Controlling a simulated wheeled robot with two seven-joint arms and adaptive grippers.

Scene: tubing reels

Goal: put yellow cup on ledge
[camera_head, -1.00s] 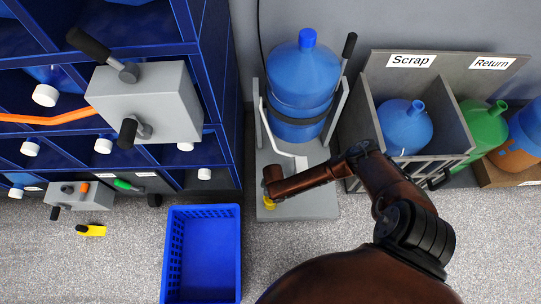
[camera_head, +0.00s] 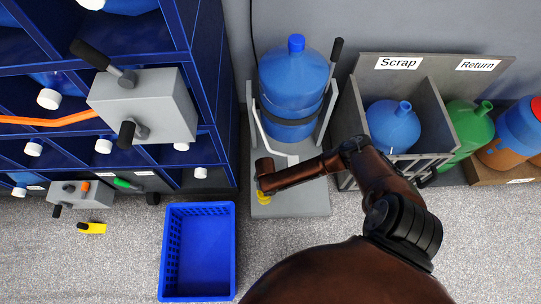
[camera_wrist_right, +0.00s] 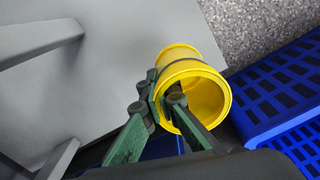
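The yellow cup (camera_wrist_right: 190,62) fills the middle of the right wrist view, its open mouth turned toward the camera. My right gripper (camera_wrist_right: 163,93) has one green finger outside the cup's wall and one inside its mouth, and appears shut on the wall. In the head view the cup (camera_head: 264,197) shows small and partly hidden under the end of my right arm. It is over the front left part of the grey base (camera_head: 305,198) of the bottle stand. I cannot tell whether it touches the base. No part labelled as a ledge shows. My left gripper is out of view.
A blue bottle (camera_head: 292,75) stands in the stand behind the cup. An empty blue basket (camera_head: 199,295) is on the floor in front, left of the arm. A blue rack (camera_head: 222,110) stands left; Scrap and Return bins (camera_head: 440,92) stand right.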

